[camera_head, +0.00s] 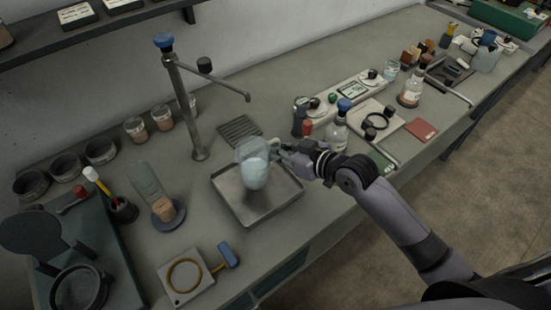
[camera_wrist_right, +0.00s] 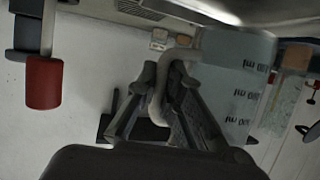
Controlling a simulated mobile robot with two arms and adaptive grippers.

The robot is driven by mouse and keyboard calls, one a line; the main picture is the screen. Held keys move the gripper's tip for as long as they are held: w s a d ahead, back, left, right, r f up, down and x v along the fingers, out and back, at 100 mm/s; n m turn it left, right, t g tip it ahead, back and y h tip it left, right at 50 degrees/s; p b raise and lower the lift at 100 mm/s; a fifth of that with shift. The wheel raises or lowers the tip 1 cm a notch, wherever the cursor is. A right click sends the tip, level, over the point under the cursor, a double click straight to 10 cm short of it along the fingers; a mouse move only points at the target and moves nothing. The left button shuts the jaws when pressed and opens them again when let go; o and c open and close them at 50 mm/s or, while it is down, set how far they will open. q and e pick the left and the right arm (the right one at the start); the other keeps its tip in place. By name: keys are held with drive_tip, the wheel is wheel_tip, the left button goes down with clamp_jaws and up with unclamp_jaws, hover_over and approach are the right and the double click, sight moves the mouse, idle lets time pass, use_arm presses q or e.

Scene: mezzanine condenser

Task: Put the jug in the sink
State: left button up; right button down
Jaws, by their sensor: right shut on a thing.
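The jug (camera_head: 256,171) is a clear vessel with a pale bluish tint. It hangs over the square grey metal sink (camera_head: 279,203), which is set in the bench under the tap. I cannot tell how far the jug is above the sink floor. My right gripper (camera_head: 279,150) reaches in from the right and is shut on the jug's handle. In the right wrist view, the jug (camera_wrist_right: 236,85) with its printed marks stands to the right of the fingers (camera_wrist_right: 170,88), and the curved handle lies between them. My left gripper is not in view.
A tall tap (camera_head: 187,100) with a blue top stands behind the sink, beside a ribbed drain mat (camera_head: 239,129). A blue-capped bottle (camera_head: 337,132) stands right of the sink. A square board with a ring (camera_head: 186,275) and a blue-handled tool (camera_head: 228,255) lie in front left.

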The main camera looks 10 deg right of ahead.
drive_tip(key=shift+f, duration=0.35)
wheel_tip(320, 180, down, 3)
drive_tip(key=shift+w+f, duration=0.15)
drive_tip(key=shift+f, duration=0.35)
drive_tip(key=c, duration=1.7)
unclamp_jaws()
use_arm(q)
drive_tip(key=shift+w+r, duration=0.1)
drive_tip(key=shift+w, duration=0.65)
use_arm(e)
drive_tip(key=shift+r, duration=0.1)
